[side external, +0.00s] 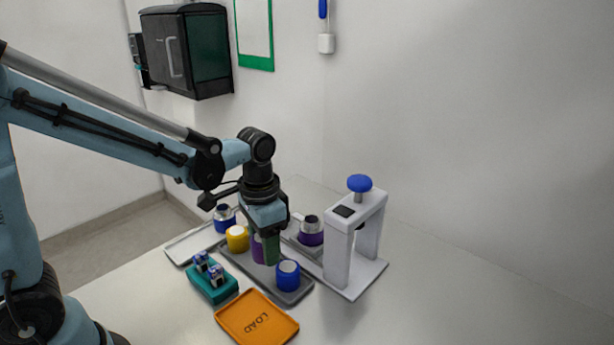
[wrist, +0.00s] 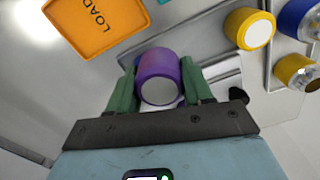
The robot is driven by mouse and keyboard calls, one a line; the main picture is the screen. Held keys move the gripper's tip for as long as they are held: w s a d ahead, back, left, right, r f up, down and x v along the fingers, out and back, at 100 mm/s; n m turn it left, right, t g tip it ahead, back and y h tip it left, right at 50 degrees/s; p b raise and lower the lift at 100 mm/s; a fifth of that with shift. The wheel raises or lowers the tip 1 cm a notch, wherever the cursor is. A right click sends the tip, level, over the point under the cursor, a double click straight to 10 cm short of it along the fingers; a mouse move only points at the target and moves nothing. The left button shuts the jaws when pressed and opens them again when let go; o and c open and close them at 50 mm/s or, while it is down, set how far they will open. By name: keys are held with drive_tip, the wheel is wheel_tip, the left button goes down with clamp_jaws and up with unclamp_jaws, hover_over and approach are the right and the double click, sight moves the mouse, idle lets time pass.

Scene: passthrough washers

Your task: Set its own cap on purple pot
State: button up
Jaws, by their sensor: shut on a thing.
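The purple cap (wrist: 160,68), with a pale round top, is between the two green fingers of my gripper (wrist: 159,64) in the wrist view. In the side external view my gripper (side external: 266,250) points down over the grey tray (side external: 298,296), and a strip of the purple cap (side external: 257,249) shows beside the near finger. I cannot tell whether the cap touches the tray. The purple pot (side external: 311,236), with an open metal neck, stands to the right of my gripper, left of the press.
A yellow cap (side external: 237,238) and a blue cap (side external: 288,275) flank my gripper on the grey tray. A white press (side external: 338,255) with a blue knob stands right. A teal holder (side external: 212,287) and orange LOAD tray (side external: 257,318) lie in front. A blue pot (side external: 225,219) stands behind.

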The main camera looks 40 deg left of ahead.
drive_tip(key=s+d+r, duration=0.4)
drive_tip(key=d+r, duration=0.1)
drive_tip(key=d, duration=0.1)
wheel_tip(320, 180, up, 10)
drive_tip(key=w, duration=0.1)
drive_tip(key=w+a, duration=0.3)
drive_tip(key=w, duration=0.5)
drive_tip(key=w+a, duration=0.4)
drive_tip(key=w, duration=0.5)
wheel_tip(320, 180, down, 10)
drive_tip(key=shift+s+d+f, duration=0.2)
drive_tip(key=shift+d+f, duration=0.05)
drive_tip(key=shift+d, duration=0.1)
drive_tip(key=shift+f, duration=0.3)
idle(0.5)
drive_tip(key=shift+f, duration=0.7)
drive_tip(key=shift+f, duration=0.2)
